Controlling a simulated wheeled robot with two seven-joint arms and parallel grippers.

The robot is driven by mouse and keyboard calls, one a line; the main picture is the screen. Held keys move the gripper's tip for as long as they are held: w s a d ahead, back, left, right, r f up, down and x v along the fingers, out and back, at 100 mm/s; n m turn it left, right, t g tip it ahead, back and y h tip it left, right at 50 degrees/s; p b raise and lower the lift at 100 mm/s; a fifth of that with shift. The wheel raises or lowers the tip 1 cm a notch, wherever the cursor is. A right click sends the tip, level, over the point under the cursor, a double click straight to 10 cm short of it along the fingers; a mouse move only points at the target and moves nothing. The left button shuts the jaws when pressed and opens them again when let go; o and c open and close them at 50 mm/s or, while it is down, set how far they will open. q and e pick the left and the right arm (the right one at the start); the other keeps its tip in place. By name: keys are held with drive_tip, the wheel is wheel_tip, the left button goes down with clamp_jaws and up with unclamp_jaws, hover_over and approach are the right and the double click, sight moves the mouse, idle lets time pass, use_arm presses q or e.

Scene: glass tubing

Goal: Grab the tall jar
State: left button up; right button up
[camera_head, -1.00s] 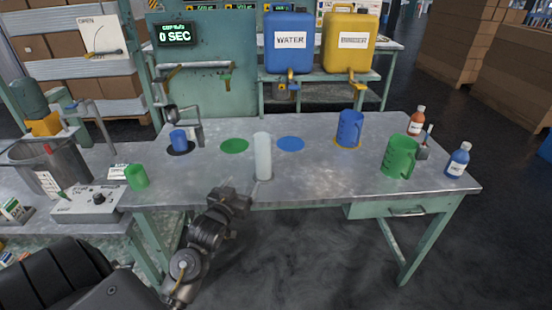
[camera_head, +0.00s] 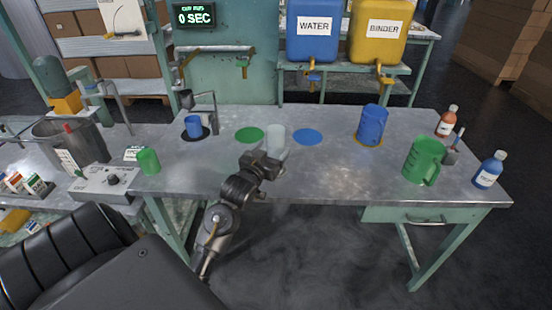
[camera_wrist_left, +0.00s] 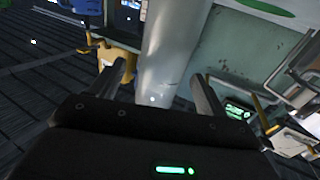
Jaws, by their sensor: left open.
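In the left wrist view the jar (camera_wrist_left: 173,45) shows between the two fingers of the open left gripper (camera_wrist_left: 158,75). I cannot tell whether either finger touches it. My right gripper is not in view.
Green (camera_head: 249,135) and blue (camera_head: 307,137) discs lie either side of the jar. A blue jug (camera_head: 372,125), green jug (camera_head: 423,160) and bottles (camera_head: 489,170) stand to the right.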

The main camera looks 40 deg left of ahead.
use_arm(q)
drive_tip(key=x, duration=0.2)
drive_tip(key=p+x, duration=0.1)
drive_tip(key=x, duration=0.1)
drive_tip(key=shift+w+a+r, duration=0.15)
drive_tip(key=shift+w+r, duration=0.05)
drive_tip(key=shift+w, duration=0.05)
drive_tip(key=shift+w+a, duration=0.1)
drive_tip(key=shift+w, duration=0.2)
drive_tip(key=c, duration=1.4)
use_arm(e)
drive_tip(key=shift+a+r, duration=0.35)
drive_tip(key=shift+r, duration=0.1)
